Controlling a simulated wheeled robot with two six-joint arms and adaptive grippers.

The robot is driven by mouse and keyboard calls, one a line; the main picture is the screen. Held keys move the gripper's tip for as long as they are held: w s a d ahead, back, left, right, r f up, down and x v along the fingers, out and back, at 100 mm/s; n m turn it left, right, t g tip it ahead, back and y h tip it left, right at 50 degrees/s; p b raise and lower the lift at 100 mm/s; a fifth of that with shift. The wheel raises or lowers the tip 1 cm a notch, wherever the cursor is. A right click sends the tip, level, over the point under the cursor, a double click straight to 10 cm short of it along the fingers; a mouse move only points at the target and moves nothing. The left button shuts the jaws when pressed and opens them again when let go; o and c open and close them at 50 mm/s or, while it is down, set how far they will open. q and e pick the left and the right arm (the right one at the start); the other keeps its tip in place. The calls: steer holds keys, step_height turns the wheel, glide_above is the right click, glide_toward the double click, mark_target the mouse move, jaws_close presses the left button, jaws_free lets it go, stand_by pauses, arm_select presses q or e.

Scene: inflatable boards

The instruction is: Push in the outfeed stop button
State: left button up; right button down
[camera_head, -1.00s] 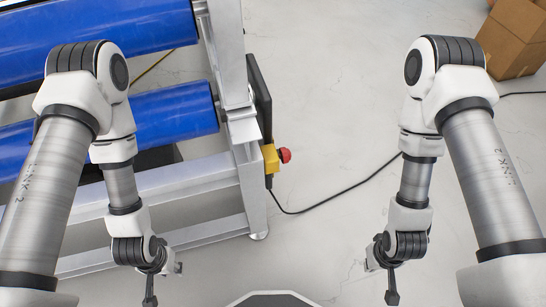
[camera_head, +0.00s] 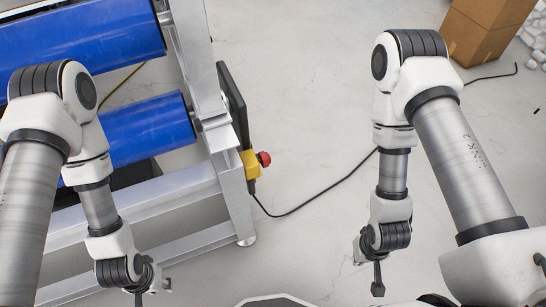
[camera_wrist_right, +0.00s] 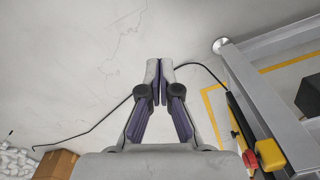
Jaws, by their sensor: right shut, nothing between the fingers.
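The red stop button (camera_head: 264,159) sticks out from a yellow housing (camera_head: 249,164) on the side of the metal conveyor frame. In the right wrist view the red button (camera_wrist_right: 250,158) and yellow housing (camera_wrist_right: 270,153) are at the lower right, well clear of the fingers.
The conveyor has blue rollers (camera_head: 150,122) and a grey metal frame (camera_head: 232,190) with a foot on the floor. A black cable (camera_head: 318,196) runs from the housing across the floor. A cardboard box (camera_head: 485,30) stands at the back right.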

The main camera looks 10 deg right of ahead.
steer(key=w+a+m+t+y+b, duration=0.3)
steer(key=w+a+t+y, duration=0.15)
steer(key=w, duration=0.65)
steer(key=w+a+m+t+y+b, duration=0.3)
steer(key=w+a+m+y, duration=0.15)
steer(key=w, duration=0.65)
steer(key=w+d+f+n+y+b, duration=0.2)
steer(key=w+d+n+y+b, duration=0.2)
steer(key=w+b, duration=0.6)
steer(key=d+y+b, duration=0.2)
steer(key=b, duration=0.5)
steer(key=shift+w+d+f, duration=0.2)
steer(key=shift+w+d, duration=0.1)
steer(key=shift+w, duration=0.05)
steer(key=shift+a, duration=0.1)
